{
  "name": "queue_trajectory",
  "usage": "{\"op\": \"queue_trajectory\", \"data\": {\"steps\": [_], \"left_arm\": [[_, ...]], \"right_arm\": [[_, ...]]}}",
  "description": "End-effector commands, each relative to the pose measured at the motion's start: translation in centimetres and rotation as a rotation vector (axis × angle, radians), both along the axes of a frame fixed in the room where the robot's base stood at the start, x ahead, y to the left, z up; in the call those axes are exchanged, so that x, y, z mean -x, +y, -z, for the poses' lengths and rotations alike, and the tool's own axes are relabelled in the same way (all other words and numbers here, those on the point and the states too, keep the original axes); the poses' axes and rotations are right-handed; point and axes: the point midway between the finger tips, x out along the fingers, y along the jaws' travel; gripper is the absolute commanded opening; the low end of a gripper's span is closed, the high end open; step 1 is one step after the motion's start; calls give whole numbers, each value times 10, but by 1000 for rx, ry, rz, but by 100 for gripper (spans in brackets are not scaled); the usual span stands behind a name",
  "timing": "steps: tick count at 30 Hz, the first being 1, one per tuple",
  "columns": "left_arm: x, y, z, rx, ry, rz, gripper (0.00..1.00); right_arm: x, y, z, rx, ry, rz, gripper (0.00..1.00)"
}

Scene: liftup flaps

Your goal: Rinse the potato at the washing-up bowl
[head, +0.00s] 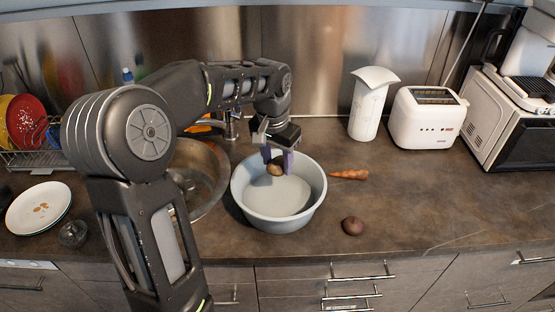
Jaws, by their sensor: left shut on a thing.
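The washing-up bowl (312,202) is round, pale grey-blue and stands on the dark countertop, right of the sink. My left gripper (276,166) is over the back part of the bowl, pointing down. It is shut on a brown potato (275,170), held between its purple fingers inside the bowl's outline. I cannot tell whether the potato touches anything in the bowl. A darker reddish-brown round vegetable (352,226) lies on the counter right of the bowl. My right gripper is not in view.
A carrot (349,174) lies right of the bowl. A white canister (367,108), a toaster (428,118) and a white oven (513,128) stand along the back right. A round metal sink (212,172) is left of the bowl. A plate (38,208) with crumbs lies far left. The front right counter is clear.

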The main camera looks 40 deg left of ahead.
Motion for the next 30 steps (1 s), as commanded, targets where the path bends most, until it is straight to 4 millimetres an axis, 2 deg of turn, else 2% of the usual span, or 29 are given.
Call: {"op": "queue_trajectory", "data": {"steps": [30], "left_arm": [[0, 0, 108, 0, 1, 0, 3]], "right_arm": [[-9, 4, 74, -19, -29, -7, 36]]}}
